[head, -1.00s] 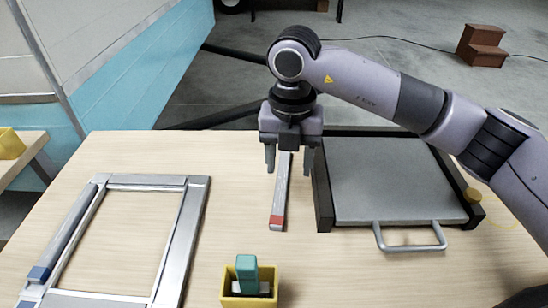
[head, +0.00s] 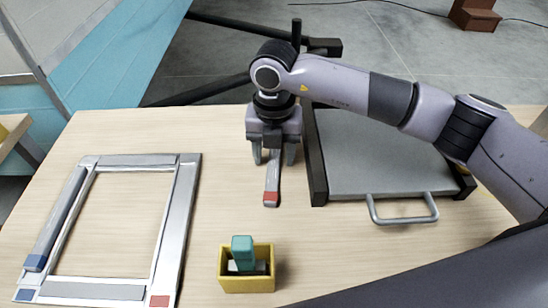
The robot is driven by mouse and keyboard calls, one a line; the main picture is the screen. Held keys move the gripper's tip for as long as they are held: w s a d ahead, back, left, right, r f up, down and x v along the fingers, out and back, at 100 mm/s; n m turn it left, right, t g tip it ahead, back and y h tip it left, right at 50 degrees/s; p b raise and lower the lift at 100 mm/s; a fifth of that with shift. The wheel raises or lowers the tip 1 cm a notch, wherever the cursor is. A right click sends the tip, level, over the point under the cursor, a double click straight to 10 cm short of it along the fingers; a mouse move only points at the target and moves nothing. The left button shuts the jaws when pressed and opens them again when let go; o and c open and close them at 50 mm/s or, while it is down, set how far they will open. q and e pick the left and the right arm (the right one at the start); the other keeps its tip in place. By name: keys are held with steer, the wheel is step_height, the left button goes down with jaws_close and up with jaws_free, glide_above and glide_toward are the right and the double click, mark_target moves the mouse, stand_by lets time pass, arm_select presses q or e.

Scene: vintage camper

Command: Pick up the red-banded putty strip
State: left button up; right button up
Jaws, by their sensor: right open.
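The red-banded putty strip (head: 273,180) is a slim grey strip with a red end toward me. It lies on the light wooden table, between the frame and the dark tray. My right gripper (head: 274,160) is open, pointing down over the strip's far part, with one finger on each side of it in the picture. The strip's far end is hidden behind the gripper, and I cannot tell whether the fingers touch it. My left gripper is not in view.
A grey metal frame (head: 184,215) with blue- and red-marked strips lies at left. A yellow box (head: 247,283) holding a teal-handled tool (head: 242,252) stands at front centre. The black-sided grey tray (head: 385,160) with a handle (head: 404,219) is close right of the gripper.

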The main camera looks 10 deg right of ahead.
mark_target(274, 158)
jaws_close()
steer(key=shift+r, duration=0.1)
step_height(274, 158, up, 20)
steer(key=shift+b, duration=0.3)
